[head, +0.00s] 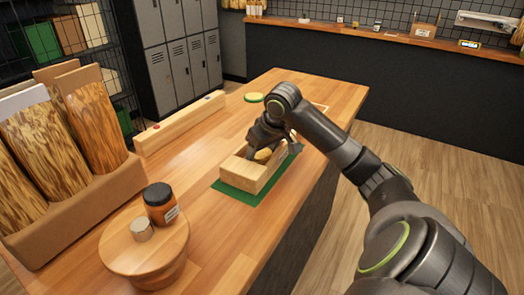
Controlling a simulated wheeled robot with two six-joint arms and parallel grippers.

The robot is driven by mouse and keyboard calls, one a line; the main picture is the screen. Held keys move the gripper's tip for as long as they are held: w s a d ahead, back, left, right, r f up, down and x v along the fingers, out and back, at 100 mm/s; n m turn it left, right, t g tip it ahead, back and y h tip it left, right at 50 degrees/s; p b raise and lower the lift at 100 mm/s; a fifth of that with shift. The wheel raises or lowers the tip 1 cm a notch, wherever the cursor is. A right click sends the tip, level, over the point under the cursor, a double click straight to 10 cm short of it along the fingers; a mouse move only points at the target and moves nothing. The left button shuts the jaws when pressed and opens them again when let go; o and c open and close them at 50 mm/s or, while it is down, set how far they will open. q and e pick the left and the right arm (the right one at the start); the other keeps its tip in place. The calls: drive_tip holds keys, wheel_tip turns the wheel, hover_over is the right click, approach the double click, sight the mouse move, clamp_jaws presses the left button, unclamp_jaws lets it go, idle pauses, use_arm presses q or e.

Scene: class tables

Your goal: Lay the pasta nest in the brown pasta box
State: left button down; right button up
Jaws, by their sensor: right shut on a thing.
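A light brown wooden box (243,176) stands on a green mat (237,198) near the right edge of the wooden table. A yellowish round thing, likely the pasta nest (263,155), shows at the box's opening, below my right gripper. My right gripper (262,149) is over the box and shut on the nest, with its fingers pointing down into the box. The fingers hide part of the nest and the box's far end. Whether the nest touches the box floor cannot be told. My left gripper is not in view.
A long wooden block (180,123) lies behind. A yellow-green disc (254,97) lies at the back. A cardboard rack (75,215) stands left.

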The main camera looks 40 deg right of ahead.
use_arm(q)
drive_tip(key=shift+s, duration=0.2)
use_arm(e)
drive_tip(key=o, duration=0.6)
drive_tip(key=shift+f, duration=0.1)
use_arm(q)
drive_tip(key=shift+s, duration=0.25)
use_arm(e)
drive_tip(key=shift+o, duration=0.4)
use_arm(q)
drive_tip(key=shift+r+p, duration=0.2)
drive_tip(key=shift+p, duration=0.1)
use_arm(e)
drive_tip(key=v, duration=1.2)
